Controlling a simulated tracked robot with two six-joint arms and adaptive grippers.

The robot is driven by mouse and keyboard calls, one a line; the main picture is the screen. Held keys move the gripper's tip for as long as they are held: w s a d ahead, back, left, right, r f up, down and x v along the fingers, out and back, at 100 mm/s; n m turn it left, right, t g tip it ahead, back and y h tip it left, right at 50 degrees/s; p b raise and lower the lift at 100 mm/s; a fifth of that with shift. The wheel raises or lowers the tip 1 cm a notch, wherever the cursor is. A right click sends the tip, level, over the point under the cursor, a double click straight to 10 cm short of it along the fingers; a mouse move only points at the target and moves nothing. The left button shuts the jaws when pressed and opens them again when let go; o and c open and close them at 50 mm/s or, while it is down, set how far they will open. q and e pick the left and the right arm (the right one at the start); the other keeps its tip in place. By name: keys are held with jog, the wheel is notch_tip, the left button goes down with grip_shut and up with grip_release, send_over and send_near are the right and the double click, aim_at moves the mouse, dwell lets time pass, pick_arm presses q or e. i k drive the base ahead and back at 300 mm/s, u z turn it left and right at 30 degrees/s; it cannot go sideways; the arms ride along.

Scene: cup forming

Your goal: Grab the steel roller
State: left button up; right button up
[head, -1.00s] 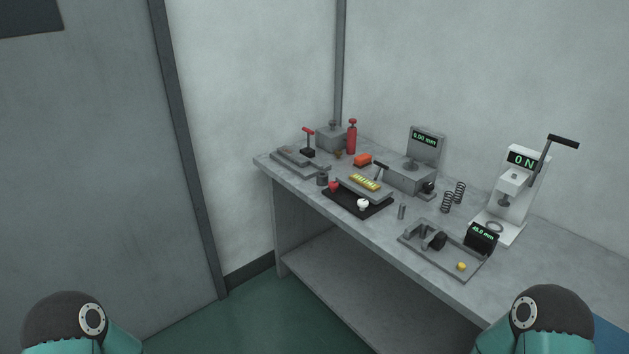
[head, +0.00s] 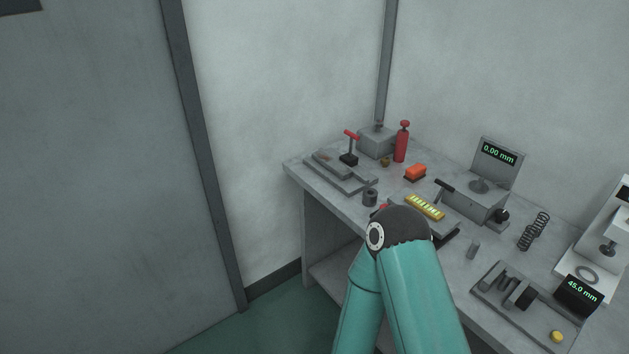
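A darker short cylinder (head: 370,197) with a hollow top stands near the bench's front edge, further left. I cannot tell for sure which of them is the steel roller. A teal arm of mine with a dark joint, by its look the right one, rises in front of the bench and hides part of a black tray (head: 447,240). Neither of my grippers is in view.
Floor shows at left.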

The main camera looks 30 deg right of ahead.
aim_at(370, 198)
jog(key=z, duration=0.05)
jog(key=i, duration=1.05)
jog(key=z, duration=0.8)
jog(key=i, duration=0.3)
jog(key=z, duration=0.1)
jog(key=k, duration=0.75)
jog(key=z, duration=0.2)
jog(key=i, duration=0.7)
